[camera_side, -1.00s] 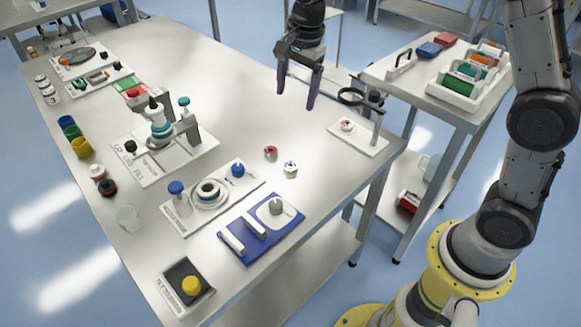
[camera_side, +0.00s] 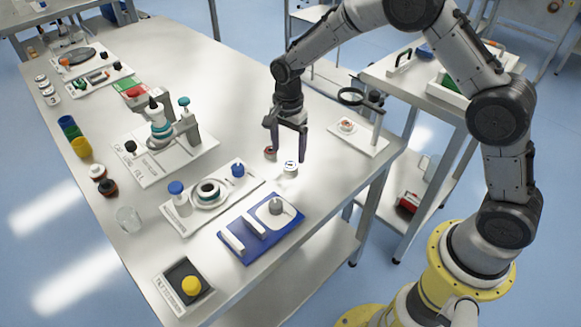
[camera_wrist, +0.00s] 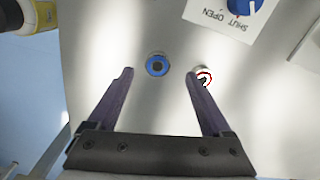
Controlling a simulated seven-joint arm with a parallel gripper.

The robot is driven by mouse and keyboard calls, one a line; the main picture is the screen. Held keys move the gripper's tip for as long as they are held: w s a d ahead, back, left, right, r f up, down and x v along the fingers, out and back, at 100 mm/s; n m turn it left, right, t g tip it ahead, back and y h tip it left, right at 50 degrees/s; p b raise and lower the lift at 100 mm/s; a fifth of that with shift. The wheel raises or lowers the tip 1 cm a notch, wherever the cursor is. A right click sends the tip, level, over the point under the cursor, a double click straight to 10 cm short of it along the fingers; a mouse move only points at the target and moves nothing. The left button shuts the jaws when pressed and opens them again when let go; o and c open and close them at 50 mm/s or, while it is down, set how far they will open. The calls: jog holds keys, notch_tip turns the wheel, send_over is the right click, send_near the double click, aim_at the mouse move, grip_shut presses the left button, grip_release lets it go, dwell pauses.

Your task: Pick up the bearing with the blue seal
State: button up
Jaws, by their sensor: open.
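The bearing with the blue seal (camera_wrist: 157,65) lies on the table in the wrist view, in line with the gap between my fingers and just beyond their tips. In the side view it appears as the small pale ring (camera_side: 290,168), where its blue hardly shows. A second bearing, with a red seal (camera_wrist: 204,76), lies to its right in the wrist view, partly hidden by my right finger. It is also in the side view (camera_side: 270,153), beside a fingertip. My gripper (camera_side: 289,157) is open and empty, pointing down over the bearings; both fingers show in the wrist view (camera_wrist: 161,75).
A blue tray (camera_side: 235,256) with white blocks and a white plate with blue knobs (camera_side: 172,213) stand near the bearings. A magnifier stand (camera_side: 372,146) is to the right. A capping fixture (camera_side: 150,170) stands to the left. Bare table surrounds the bearings.

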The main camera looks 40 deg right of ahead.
aim_at(291, 164)
jog(key=f, duration=0.5)
jog(key=shift+s+d, duration=0.1)
jog(key=shift+d, duration=0.3)
grip_shut()
